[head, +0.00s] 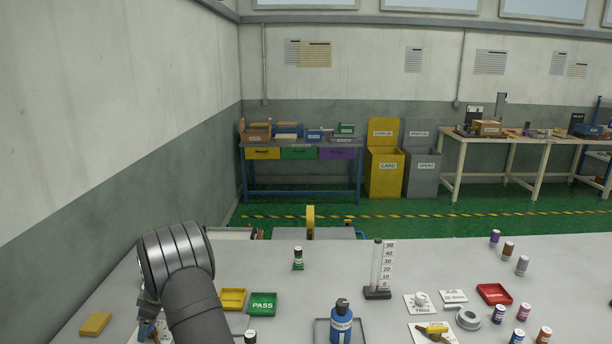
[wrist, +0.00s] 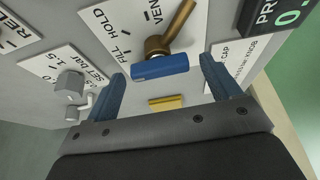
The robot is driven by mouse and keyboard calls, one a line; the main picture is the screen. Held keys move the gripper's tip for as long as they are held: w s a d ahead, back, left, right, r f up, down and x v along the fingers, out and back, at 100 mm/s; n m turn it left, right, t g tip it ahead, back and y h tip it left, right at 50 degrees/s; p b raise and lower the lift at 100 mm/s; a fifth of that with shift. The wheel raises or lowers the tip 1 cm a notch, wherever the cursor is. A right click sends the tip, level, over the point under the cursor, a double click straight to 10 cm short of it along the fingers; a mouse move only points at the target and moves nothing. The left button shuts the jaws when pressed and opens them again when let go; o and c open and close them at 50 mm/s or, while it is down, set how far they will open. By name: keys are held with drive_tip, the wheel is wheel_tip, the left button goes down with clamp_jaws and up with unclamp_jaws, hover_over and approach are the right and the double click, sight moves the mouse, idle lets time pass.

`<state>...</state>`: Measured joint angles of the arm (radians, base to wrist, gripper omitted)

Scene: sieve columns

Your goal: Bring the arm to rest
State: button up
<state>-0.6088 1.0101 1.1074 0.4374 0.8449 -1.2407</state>
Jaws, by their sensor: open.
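My arm (head: 190,285) reaches in at the lower left of the head view, over the left part of the table. My gripper (wrist: 162,68) shows in the wrist view with its two blue fingers wide apart. A brass valve lever with a blue handle (wrist: 160,66) appears between the fingers, with gaps on both sides. I cannot tell how deep the handle lies between them. The lever sits on a panel labelled FILL, HOLD and VENT (wrist: 122,30). In the head view the fingers are mostly hidden by my wrist.
A grey knob (wrist: 70,84) and a dark display (wrist: 275,20) flank the lever. On the table (head: 330,260) are a yellow tray (head: 232,298), a green PASS tray (head: 262,303), a graduated column (head: 377,265), a blue bottle (head: 341,322) and several vials at right.

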drive_tip(key=v, duration=1.8)
drive_tip(key=x, duration=1.7)
drive_tip(key=shift+a+f, duration=0.1)
drive_tip(key=shift+f, duration=0.15)
drive_tip(key=shift+a+f, duration=0.15)
drive_tip(key=shift+f, duration=0.1)
drive_tip(key=shift+r+m, duration=0.1)
drive_tip(key=shift+m, duration=0.5)
drive_tip(key=m+t, duration=0.1)
drive_tip(key=m, duration=0.2)
drive_tip(key=shift+s+t, duration=0.15)
drive_tip(key=shift+t, duration=0.15)
drive_tip(key=shift+s+m+t+h, duration=0.1)
drive_tip(key=shift+m+t+h, duration=0.25)
drive_tip(key=shift+m, duration=0.85)
drive_tip(key=shift+m+t+h, duration=0.15)
drive_tip(key=shift+m+t, duration=0.3)
drive_tip(key=shift+m, duration=0.75)
drive_tip(key=shift+a+m+t+h, duration=0.1)
drive_tip(key=shift+m+t+h, duration=0.2)
drive_tip(key=shift+m, duration=0.75)
drive_tip(key=shift+a+m+t+h, duration=0.15)
drive_tip(key=shift+m+h, duration=0.25)
drive_tip(key=shift+m, duration=0.65)
drive_tip(key=shift+m+t+h, duration=0.25)
drive_tip(key=shift+m+h, duration=0.55)
drive_tip(key=shift+m, duration=1.3)
